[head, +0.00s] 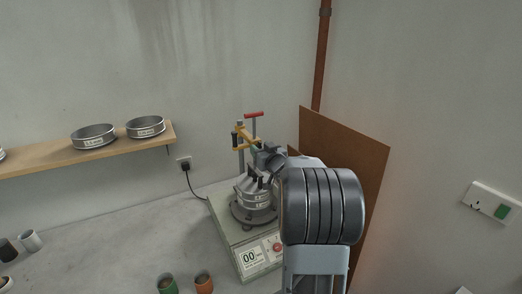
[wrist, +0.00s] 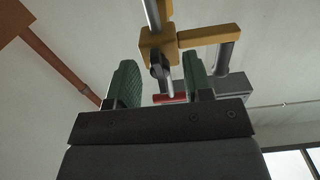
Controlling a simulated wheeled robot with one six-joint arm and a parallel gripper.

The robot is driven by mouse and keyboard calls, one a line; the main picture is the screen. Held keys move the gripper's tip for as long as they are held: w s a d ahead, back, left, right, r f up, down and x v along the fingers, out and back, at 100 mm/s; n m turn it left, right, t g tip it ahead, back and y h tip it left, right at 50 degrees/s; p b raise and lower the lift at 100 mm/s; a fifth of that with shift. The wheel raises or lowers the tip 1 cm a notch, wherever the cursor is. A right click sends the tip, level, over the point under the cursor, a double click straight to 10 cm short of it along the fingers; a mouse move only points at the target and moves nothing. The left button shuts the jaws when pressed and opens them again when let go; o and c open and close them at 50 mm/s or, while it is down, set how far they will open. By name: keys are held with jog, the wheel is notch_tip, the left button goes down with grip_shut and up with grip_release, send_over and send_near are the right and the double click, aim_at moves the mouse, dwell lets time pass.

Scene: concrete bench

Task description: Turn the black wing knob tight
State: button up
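The black wing knob (head: 234,140) shows small at the left of the yellow clamp (head: 243,138) on the sieve shaker. In the wrist view the dark knob (wrist: 156,63) sits below the yellow clamp block (wrist: 158,45), in the gap between my two green fingers. My gripper (wrist: 160,68) is open, with clear space on both sides of the knob and nothing held. How deep the knob sits between the fingers I cannot tell. In the head view my gripper (head: 265,158) is beside the clamp post, and my own wrist hides part of it.
The shaker base (head: 230,240) with stacked sieves (head: 254,197) stands under my arm. A red T-handle (head: 254,114) rises above the clamp. A brown board (head: 365,160) and rusty pipe (head: 322,50) stand right. Cups (head: 204,284) stand in front; a shelf (head: 55,155) is left.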

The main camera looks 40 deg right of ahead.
jog(key=s+a+b, duration=0.2)
jog(key=s, duration=1.1)
jog(key=shift+s+b, duration=0.3)
jog(key=shift+s, duration=0.05)
jog(key=shift+d+f, duration=0.1)
jog(key=s+d+f+m+g+h, duration=0.3)
jog(key=s+d+f+g+h, duration=0.2)
jog(key=d+f+g+h, duration=0.15)
jog(key=s+a+f+m+g+y, duration=0.1)
jog(key=s+a+f+g+y, duration=0.15)
jog(key=a+g, duration=0.2)
jog(key=s+a+n+g+y, duration=0.1)
jog(key=s+a+n+y, duration=0.1)
jog(key=a, duration=1.1)
jog(key=s+a+f+n+g+y, duration=0.1)
jog(key=a+n+y, duration=0.2)
jog(key=a, duration=1)
jog(key=shift+s+a+f+n+y, duration=0.25)
jog(key=shift+s+a+n+y, duration=0.1)
jog(key=shift+y, duration=0.45)
